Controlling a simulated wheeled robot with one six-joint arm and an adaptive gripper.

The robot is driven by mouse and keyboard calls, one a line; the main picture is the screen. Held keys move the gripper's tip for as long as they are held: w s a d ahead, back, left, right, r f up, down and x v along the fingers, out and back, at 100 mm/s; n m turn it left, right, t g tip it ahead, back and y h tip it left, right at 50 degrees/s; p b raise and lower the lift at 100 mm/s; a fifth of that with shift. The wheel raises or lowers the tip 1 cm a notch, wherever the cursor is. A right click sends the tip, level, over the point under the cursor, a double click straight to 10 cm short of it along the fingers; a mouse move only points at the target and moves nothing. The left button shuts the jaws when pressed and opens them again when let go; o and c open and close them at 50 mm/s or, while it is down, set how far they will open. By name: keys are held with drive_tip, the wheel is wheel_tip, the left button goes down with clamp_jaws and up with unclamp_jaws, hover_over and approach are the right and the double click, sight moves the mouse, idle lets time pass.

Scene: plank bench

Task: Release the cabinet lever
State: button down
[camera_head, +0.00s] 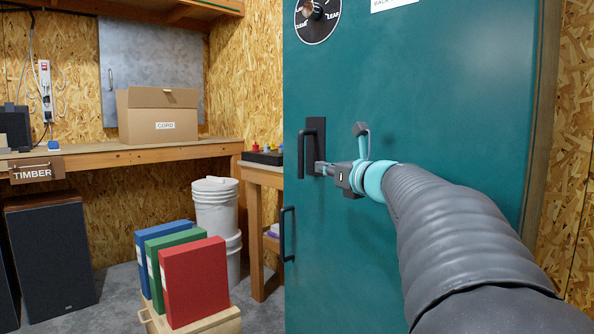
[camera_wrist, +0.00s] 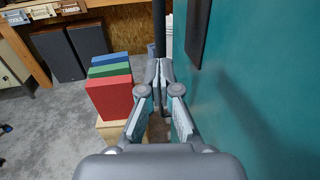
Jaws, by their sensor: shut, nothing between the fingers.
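The teal cabinet (camera_head: 430,95) fills the right of the head view and the right side of the wrist view (camera_wrist: 265,70). Its dark lever (camera_head: 302,155) hangs down from a black plate (camera_head: 319,127) near the door's left edge. In the wrist view a dark upright bar (camera_wrist: 159,25), seemingly the lever, stands beyond the fingertips, with the plate (camera_wrist: 197,30) to its right. My gripper (camera_head: 319,168) is shut and empty, just right of the lever's lower part. Its closed tips also show in the wrist view (camera_wrist: 158,68). I cannot tell whether they touch the lever.
A second bar handle (camera_head: 287,234) sits lower on the cabinet, and a dial (camera_head: 318,12) above. Red, green and blue binders (camera_head: 195,280) stand on a wooden box left of the cabinet. White buckets (camera_head: 215,205) and a workbench (camera_head: 120,153) are behind.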

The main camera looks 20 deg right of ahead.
sight(303, 163)
drive_tip(key=w, duration=0.4)
drive_tip(key=w+a, duration=0.1)
drive_tip(key=w, duration=0.1)
drive_tip(key=shift+w, duration=0.25)
